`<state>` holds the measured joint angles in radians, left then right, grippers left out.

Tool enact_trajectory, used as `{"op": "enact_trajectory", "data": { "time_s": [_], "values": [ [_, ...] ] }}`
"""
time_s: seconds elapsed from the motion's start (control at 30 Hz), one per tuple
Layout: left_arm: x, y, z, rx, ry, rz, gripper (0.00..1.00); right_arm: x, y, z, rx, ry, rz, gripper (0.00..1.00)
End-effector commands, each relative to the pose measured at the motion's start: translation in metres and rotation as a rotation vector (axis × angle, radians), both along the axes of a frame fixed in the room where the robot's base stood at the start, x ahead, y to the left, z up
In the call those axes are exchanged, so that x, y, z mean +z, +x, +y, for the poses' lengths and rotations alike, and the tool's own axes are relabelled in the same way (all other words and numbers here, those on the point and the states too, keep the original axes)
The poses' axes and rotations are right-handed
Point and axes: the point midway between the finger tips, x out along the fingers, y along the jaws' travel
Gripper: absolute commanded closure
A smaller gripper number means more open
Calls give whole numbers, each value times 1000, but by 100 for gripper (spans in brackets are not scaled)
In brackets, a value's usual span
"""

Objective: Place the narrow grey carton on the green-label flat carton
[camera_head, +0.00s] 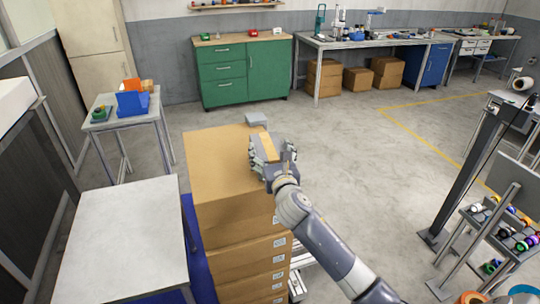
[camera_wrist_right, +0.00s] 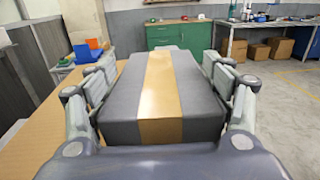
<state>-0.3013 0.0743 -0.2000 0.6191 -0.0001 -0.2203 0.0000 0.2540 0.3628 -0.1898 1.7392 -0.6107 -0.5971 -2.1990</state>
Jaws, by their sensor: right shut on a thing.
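The narrow grey carton (camera_wrist_right: 185,95) has a tan stripe along its top. My right gripper (camera_wrist_right: 160,90) is shut on it, with fingers on both long sides. In the head view the right gripper (camera_head: 268,158) holds the grey carton (camera_head: 266,147) at the right edge of a stack of brown cartons (camera_head: 220,165). Whether the grey carton touches the stack cannot be told. The stacked flat cartons have small pale labels (camera_head: 279,243) on their right sides; I cannot make out a green one. My left gripper is not in view.
A small light-grey thing (camera_head: 257,119) shows just beyond the stack's far right corner. A pale table (camera_head: 125,240) stands left of the stack. A green cabinet (camera_head: 240,75) and a workbench (camera_head: 370,42) stand at the back. A reel rack (camera_head: 490,230) is at right. Floor between is clear.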

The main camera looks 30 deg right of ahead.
Motion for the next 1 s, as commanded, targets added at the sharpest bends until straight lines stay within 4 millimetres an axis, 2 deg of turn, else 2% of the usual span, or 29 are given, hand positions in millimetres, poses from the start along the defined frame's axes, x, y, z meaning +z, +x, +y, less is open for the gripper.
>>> {"op": "enact_trajectory", "data": {
  "time_s": [0.03,0.13,0.5,0.53,0.6,1.0],
  "values": [
    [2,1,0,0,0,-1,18,-9,0,1,1,4,4,66],
    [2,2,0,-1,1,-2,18,-18,0,1,0,3,0,66],
    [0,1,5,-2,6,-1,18,-24,1,1,2,0,-1,66],
    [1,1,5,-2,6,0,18,-25,0,1,2,0,2,21],
    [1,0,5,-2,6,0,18,-25,0,1,2,0,2,5],
    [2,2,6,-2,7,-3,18,-24,0,1,2,0,2,5]
  ]
}}
